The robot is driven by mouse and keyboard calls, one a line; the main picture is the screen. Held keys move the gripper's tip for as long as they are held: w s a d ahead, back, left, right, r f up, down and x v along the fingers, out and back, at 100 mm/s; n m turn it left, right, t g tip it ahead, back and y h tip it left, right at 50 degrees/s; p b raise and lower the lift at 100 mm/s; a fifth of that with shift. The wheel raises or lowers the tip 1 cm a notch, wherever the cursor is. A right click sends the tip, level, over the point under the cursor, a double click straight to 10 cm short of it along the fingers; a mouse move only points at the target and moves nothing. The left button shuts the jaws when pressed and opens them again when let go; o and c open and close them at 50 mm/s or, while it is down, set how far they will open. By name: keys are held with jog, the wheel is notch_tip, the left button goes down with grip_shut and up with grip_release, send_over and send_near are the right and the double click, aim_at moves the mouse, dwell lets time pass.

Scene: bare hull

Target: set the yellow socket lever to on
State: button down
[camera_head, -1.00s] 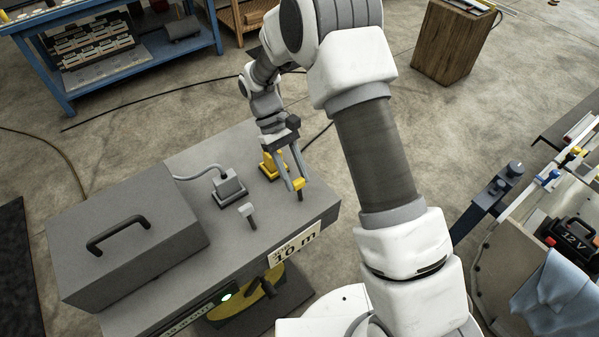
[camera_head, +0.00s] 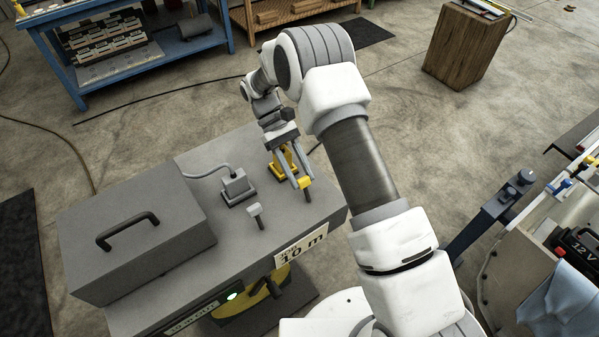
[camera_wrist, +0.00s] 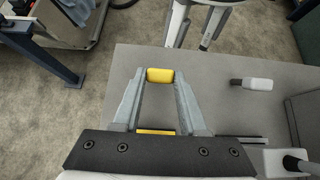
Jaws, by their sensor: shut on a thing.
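The yellow socket lever has a yellow knob (camera_head: 305,183) on a dark stem at the front right of the grey cabinet top. In the wrist view the yellow knob (camera_wrist: 160,75) sits between my two fingertips, touching both. My gripper (camera_head: 301,182) is shut on this knob, reaching down from behind it. The yellow socket (camera_head: 283,161) stands behind the lever, partly hidden by my fingers. Only a strip of yellow (camera_wrist: 155,131) shows near my palm in the wrist view. The on and off marks cannot be made out.
A grey case (camera_head: 135,240) with a black handle fills the cabinet's left. A workbench (camera_head: 510,260) stands at the right.

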jog(key=shift+c, duration=2.2)
grip_release()
jog(key=v, duration=1)
jog(key=shift+p, duration=0.3)
jog(key=shift+r+p, duration=0.3)
jog(key=shift+p, duration=0.45)
jog(key=shift+w+r+p, duration=0.1)
jog(key=shift+w+p, duration=0.1)
jog(key=shift+p, duration=0.8)
jog(key=p, duration=0.3)
jog(key=shift+w+a+r, duration=0.1)
jog(key=shift+w+r, duration=0.05)
jog(key=shift+w, duration=0.1)
jog(key=p, duration=0.3)
jog(key=shift+w+a+r+p, duration=0.15)
jog(key=shift+a+r+p, duration=0.05)
jog(key=shift+p, duration=0.15)
jog(key=shift+a+f+p, duration=0.1)
jog(key=shift+p, duration=0.6)
